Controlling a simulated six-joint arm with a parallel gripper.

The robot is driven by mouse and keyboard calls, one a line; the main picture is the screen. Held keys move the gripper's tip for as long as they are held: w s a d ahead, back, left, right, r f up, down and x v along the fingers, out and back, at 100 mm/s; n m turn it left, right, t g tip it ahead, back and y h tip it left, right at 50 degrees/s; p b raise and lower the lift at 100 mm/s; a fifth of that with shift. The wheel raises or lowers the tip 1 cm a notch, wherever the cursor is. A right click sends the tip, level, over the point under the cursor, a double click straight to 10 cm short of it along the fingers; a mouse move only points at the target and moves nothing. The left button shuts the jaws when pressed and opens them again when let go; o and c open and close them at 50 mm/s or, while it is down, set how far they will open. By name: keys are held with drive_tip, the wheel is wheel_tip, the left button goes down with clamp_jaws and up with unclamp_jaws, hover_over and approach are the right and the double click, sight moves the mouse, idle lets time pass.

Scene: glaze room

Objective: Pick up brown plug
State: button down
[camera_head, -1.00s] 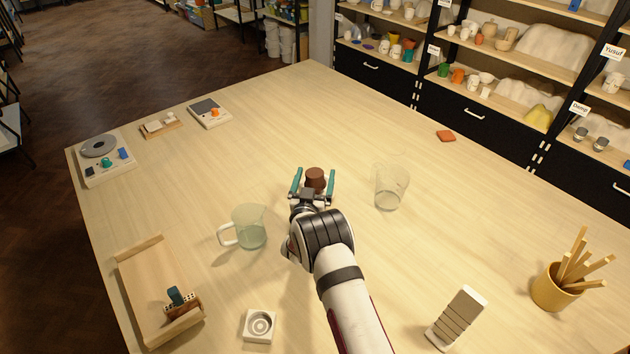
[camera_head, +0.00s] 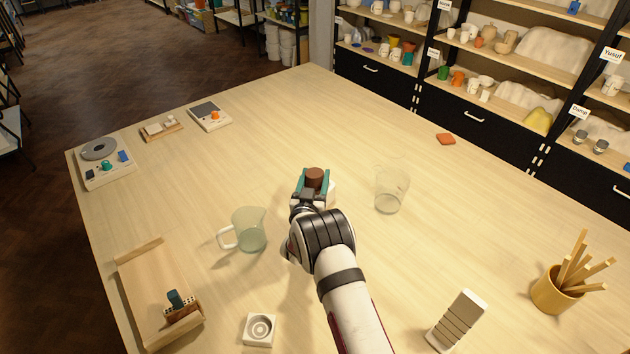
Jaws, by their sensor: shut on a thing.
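The brown plug (camera_head: 315,176) is a small dark brown cylinder near the middle of the table. My gripper (camera_head: 314,182) is shut on it, with one teal finger on each side. The plug's lower part is hidden by my gripper, so I cannot tell whether it touches the table. A small pale patch shows just right of the fingers; what it belongs to is unclear.
A clear glass tumbler (camera_head: 391,190) stands close on the right. A glass mug (camera_head: 248,230) stands at the near left. A wooden tray (camera_head: 148,272), a white block with a round recess (camera_head: 259,329), a grey-white ridged block (camera_head: 457,321) and a yellow stick cup (camera_head: 553,291) stand nearer. The far table is mostly clear.

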sight(315, 172)
wheel_tip(315, 172, up, 3)
drive_tip(key=shift+r, duration=0.2)
drive_tip(key=s+d+r+n+y, duration=0.1)
drive_tip(key=d+r+n+y, duration=0.15)
drive_tip(key=d, duration=0.35)
drive_tip(key=s+d+r+n+y, duration=0.1)
drive_tip(key=d+r+y, duration=0.3)
drive_tip(key=d, duration=0.3)
drive_tip(key=shift+y, duration=0.25)
drive_tip(key=w+a+f, duration=0.1)
drive_tip(key=a+f, duration=0.1)
drive_tip(key=a, duration=0.1)
drive_tip(key=w+a+f, duration=0.1)
drive_tip(key=a+f, duration=0.1)
drive_tip(key=a, duration=0.1)
drive_tip(key=w+a+f, duration=0.1)
drive_tip(key=a+f, duration=0.1)
drive_tip(key=a, duration=0.2)
drive_tip(key=shift+w+a+f, duration=0.1)
drive_tip(key=shift+w, duration=0.05)
drive_tip(key=shift+w+a+f, duration=0.1)
drive_tip(key=shift+a+f, duration=0.05)
drive_tip(key=shift+f, duration=0.95)
drive_tip(key=shift+a+f, duration=0.1)
drive_tip(key=shift+f, duration=1)
drive_tip(key=shift+c, duration=0.9)
unclamp_jaws()
drive_tip(key=shift+f, duration=0.15)
